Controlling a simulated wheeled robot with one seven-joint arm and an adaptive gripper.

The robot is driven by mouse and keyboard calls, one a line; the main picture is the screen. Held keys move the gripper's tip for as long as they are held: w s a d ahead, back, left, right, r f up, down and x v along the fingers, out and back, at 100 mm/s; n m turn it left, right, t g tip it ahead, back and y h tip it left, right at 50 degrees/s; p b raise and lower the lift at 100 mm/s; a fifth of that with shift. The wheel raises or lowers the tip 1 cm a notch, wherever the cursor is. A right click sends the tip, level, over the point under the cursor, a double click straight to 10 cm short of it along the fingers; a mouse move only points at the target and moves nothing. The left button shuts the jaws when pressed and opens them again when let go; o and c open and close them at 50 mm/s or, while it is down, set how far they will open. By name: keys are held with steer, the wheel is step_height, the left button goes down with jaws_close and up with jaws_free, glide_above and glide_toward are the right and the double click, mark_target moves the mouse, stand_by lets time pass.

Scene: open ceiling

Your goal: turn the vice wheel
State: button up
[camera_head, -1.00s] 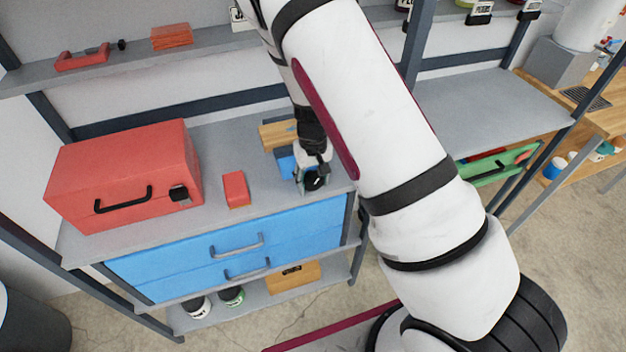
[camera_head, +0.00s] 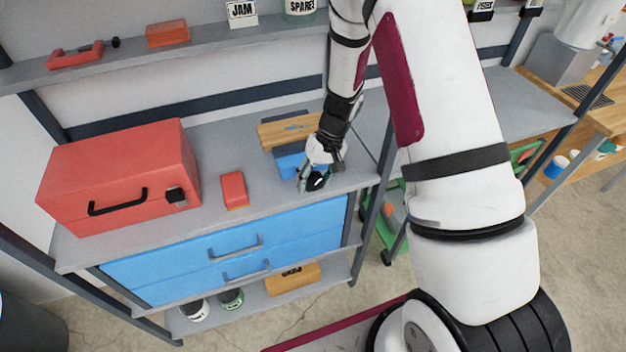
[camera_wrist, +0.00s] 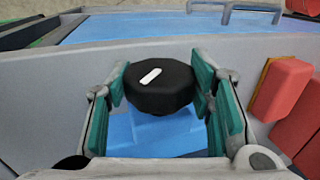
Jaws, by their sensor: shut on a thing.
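The vice is blue with wooden jaw boards and sits on the grey shelf top. Its blue body (camera_head: 289,166) and wooden board (camera_head: 285,133) show in the head view. The vice wheel (camera_wrist: 160,84) is a black, many-sided knob with a white mark on top, in the middle of the wrist view. My gripper (camera_head: 314,183) is at the front of the vice. In the wrist view my gripper (camera_wrist: 160,90) has its green-padded fingers on either side of the wheel, shut on it. The white mark lies tilted, its right end higher. The wheel's underside is hidden.
A red toolbox (camera_head: 120,175) and a small red box (camera_head: 234,189) stand left of the vice on the shelf top (camera_head: 215,150). Blue drawers (camera_head: 230,250) are below. A rack post (camera_head: 372,215) stands close to the right of my gripper.

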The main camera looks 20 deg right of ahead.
steer(key=shift+s, duration=0.1)
steer(key=o, duration=1.2)
steer(key=shift+c, duration=0.2)
steer(key=shift+d+r, duration=0.15)
steer(key=shift+r, duration=0.45)
steer(key=v, duration=1)
steer(key=shift+r, duration=0.4)
steer(key=shift+d, duration=0.1)
